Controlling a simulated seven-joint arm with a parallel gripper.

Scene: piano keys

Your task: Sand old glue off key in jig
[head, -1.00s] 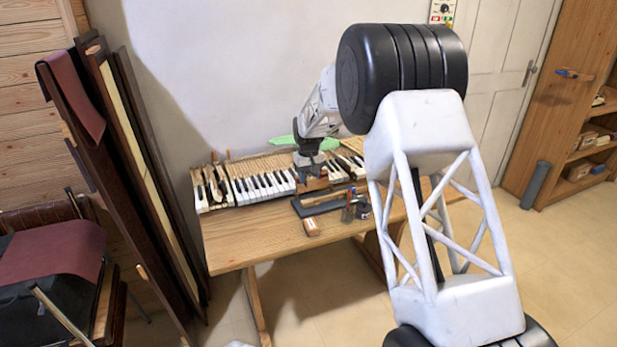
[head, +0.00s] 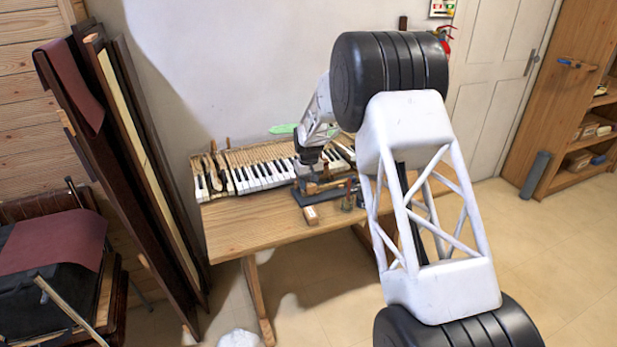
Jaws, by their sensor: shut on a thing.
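My gripper (head: 308,171) is over the workbench, in front of the piano keys, pointing down at the dark jig (head: 304,199). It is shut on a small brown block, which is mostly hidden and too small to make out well. A pale wooden key (head: 330,184) appears to lie along the jig, close beside the gripper. I cannot tell whether the block touches the key, and any old glue is too small to see.
A row of piano keys (head: 262,176) lies along the back of the workbench (head: 240,228). The bench's front left is clear. Dark panels (head: 135,150) lean at left.

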